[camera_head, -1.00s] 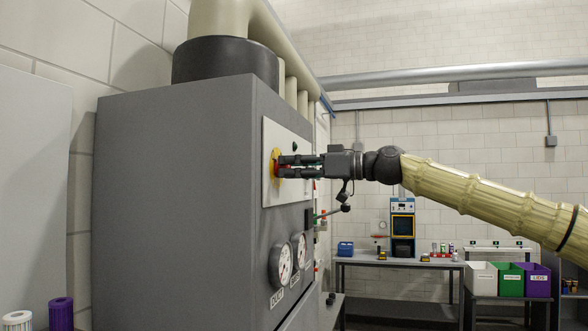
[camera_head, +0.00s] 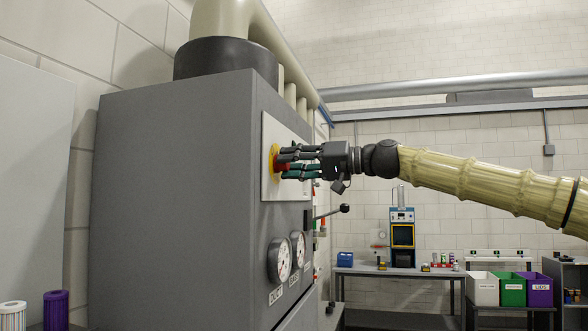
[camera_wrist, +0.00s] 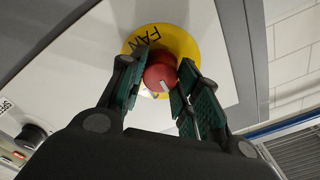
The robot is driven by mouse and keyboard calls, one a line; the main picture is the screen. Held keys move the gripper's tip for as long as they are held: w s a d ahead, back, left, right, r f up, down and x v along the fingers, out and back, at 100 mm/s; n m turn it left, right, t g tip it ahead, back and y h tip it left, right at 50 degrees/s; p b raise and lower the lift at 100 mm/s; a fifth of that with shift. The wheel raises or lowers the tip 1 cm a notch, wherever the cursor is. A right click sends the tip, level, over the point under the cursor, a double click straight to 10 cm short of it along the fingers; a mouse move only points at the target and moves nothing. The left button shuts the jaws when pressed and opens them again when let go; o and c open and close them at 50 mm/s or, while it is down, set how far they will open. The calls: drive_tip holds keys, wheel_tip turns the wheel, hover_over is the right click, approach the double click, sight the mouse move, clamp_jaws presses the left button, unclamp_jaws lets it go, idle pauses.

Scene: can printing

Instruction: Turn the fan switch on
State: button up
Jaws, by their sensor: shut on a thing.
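The fan switch is a red knob (camera_wrist: 161,74) with a white mark on a round yellow plate (camera_wrist: 181,42) lettered "FAN". It sits on the pale panel (camera_head: 297,190) on the side of the grey cabinet. In the head view the yellow plate (camera_head: 275,158) shows behind my fingers. My gripper (camera_head: 284,162) reaches it from the right and is turned about its own axis. In the wrist view its green-padded fingers (camera_wrist: 157,85) are on either side of the red knob and closed on it. The fingers partly cover the plate and its lower lettering.
The grey cabinet (camera_head: 170,200) fills the left middle. Below the panel are two gauges (camera_head: 281,261) and a lever with a black ball (camera_head: 344,208). A workbench (camera_head: 400,271) and white, green and purple bins (camera_head: 512,289) stand far right.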

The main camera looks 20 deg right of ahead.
drive_tip(key=m, duration=0.8)
drive_tip(key=shift+a+m, duration=0.1)
drive_tip(key=shift+m, duration=0.3)
idle(0.3)
drive_tip(key=o, duration=1.1)
drive_tip(key=shift+w+a, duration=0.1)
drive_tip(key=shift+a, duration=0.05)
drive_tip(key=shift+c, duration=0.2)
drive_tip(key=v, duration=1.2)
